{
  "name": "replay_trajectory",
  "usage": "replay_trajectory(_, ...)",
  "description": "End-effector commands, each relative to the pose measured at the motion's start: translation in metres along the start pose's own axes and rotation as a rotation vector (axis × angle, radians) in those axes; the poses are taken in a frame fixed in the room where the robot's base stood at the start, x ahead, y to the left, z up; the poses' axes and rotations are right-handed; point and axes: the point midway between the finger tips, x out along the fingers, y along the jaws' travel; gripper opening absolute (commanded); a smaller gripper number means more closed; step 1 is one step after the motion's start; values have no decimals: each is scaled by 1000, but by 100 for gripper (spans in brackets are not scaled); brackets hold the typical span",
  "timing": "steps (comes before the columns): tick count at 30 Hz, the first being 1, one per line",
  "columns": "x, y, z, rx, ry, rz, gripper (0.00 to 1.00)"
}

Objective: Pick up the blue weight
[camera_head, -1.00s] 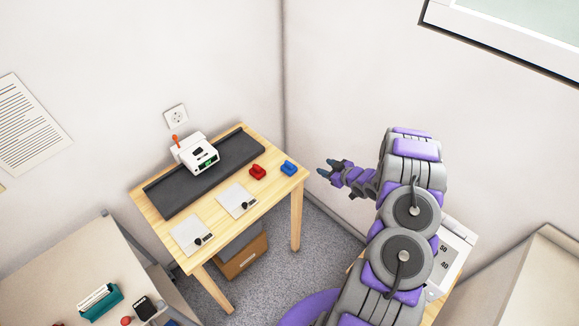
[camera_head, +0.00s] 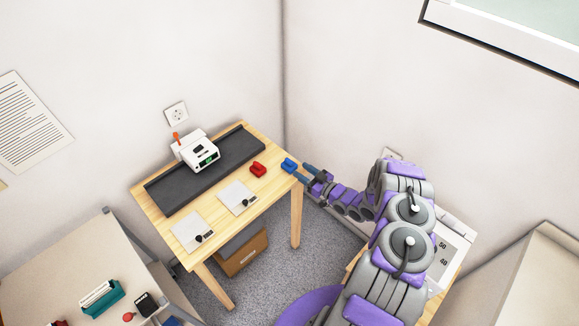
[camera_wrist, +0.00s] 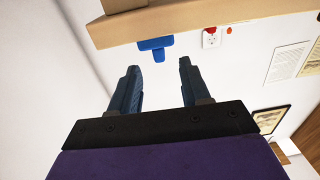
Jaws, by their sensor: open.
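The blue weight (camera_head: 289,165) sits at the right corner of the wooden table in the head view. In the wrist view the blue weight (camera_wrist: 156,46) shows ahead of my fingers, at the table edge, roughly between their lines. My gripper (camera_head: 306,174) is just right of the blue weight in the head view. In the wrist view my gripper (camera_wrist: 158,80) has its two fingers apart with nothing between them. A small gap seems to separate the fingertips from the weight.
A red weight (camera_head: 258,169) lies left of the blue one. The wooden table (camera_head: 220,230) also holds a dark tray (camera_head: 165,195), a white device (camera_head: 197,150) and two pale sheets. A cardboard box (camera_head: 243,253) stands beneath. White walls meet behind the table.

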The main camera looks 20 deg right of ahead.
Motion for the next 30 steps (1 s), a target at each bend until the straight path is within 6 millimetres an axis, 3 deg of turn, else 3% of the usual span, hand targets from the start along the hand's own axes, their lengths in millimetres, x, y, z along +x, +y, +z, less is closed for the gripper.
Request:
replay_trajectory(6,36,1,0,-4,0,-2,47)
replay_trajectory(14,52,1,0,-2,-1,-1,47)
replay_trajectory(21,86,3,-2,-3,1,0,47)
replay_trajectory(30,96,2,-2,-1,-1,1,47)
